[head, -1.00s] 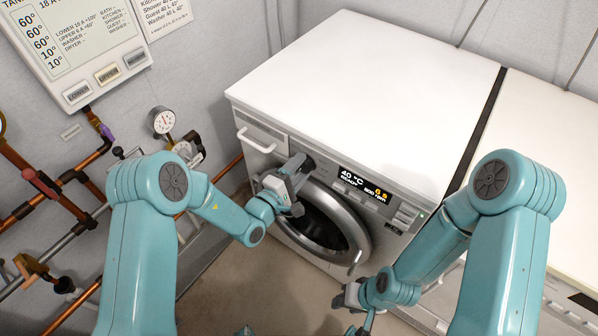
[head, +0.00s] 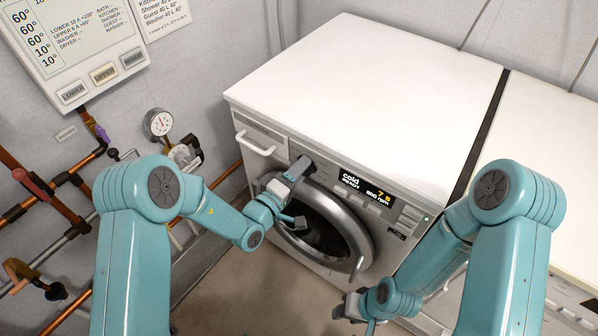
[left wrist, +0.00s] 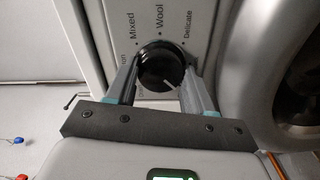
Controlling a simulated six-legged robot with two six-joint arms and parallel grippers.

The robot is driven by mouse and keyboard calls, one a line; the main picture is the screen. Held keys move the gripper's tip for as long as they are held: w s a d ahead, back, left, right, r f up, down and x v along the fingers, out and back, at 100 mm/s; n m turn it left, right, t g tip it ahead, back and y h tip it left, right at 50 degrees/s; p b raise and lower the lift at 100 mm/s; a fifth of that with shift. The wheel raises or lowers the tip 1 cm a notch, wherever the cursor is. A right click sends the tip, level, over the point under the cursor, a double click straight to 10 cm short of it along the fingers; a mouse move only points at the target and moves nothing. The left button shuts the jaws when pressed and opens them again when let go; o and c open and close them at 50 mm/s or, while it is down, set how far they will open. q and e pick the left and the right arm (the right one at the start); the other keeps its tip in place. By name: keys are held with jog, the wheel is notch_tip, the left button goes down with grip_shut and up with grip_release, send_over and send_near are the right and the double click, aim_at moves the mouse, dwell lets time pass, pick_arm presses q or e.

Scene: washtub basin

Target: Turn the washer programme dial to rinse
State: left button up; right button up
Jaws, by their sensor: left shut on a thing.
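The washer (head: 330,215) stands in the middle of the head view, with its round door below the control panel. Its programme dial, a dark round knob (left wrist: 160,68), sits between the fingers of my left gripper (left wrist: 163,72) in the left wrist view. The fingers are shut on it from both sides. A pale mark on the knob points to the lower right. Labels Mixed, Wool and Delicate show above it; lower ones are hidden. In the head view my left gripper (head: 300,170) covers most of the dial. The washer display (head: 366,187) reads "cold". My right gripper (head: 350,306) hangs low before the washer, its jaws unclear.
A detergent drawer handle (head: 254,144) is left of the dial. The door handle (head: 357,267) sticks out at the lower right of the door. A second white machine (head: 545,170) stands at right. Pipes and a pressure gauge (head: 159,123) line the left wall.

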pick_arm(q)
jog(key=o, duration=1)
jog(key=shift+o, duration=0.2)
jog(key=shift+a, duration=0.1)
jog(key=b+v, duration=0.1)
jog(key=v, duration=1.5)
jog(key=shift+s, duration=0.15)
